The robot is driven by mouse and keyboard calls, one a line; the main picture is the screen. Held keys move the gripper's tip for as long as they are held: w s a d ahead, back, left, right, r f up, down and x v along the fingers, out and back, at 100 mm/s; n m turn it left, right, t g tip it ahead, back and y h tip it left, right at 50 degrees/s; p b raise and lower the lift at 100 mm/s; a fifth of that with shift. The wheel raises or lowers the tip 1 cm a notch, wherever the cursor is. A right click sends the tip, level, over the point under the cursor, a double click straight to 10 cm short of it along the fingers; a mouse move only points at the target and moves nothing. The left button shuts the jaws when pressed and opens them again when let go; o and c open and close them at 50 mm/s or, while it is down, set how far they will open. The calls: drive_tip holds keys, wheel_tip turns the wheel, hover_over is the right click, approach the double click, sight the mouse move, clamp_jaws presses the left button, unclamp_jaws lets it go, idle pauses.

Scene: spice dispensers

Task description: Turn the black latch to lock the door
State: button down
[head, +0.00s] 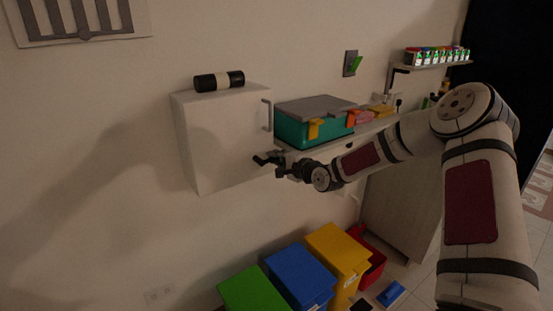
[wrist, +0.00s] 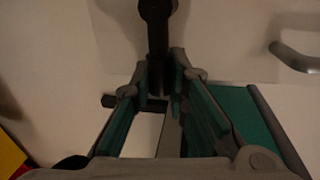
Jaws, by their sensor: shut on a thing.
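A white cabinet (head: 220,140) hangs on the wall, its door appearing closed, with a grey bar handle (head: 267,115) near its right edge. The black latch (head: 261,160) is at the cabinet's lower right edge. My gripper (head: 275,165) reaches it from the right. In the wrist view the latch's dark round-ended bar (wrist: 157,35) runs down between the teal-lined fingers of my gripper (wrist: 164,72), which are shut on it. The fingers hide part of the latch. The handle also shows at the upper right of the wrist view (wrist: 296,57).
A teal box (head: 295,130) with a grey lid and orange clips stands on a shelf right of the cabinet, close to my gripper. A black-and-cream cylinder (head: 218,80) lies on the cabinet. Green (head: 255,292), blue (head: 300,275) and yellow (head: 338,255) bins stand below.

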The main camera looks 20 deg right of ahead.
drive_tip(key=shift+s+f, duration=0.1)
drive_tip(key=shift+f, duration=0.2)
drive_tip(key=c, duration=1.6)
unclamp_jaws()
drive_tip(key=shift+o, duration=0.2)
drive_tip(key=shift+r, duration=0.1)
drive_tip(key=v, duration=1.1)
drive_tip(key=shift+s, duration=0.4)
drive_tip(key=shift+d+r, duration=0.15)
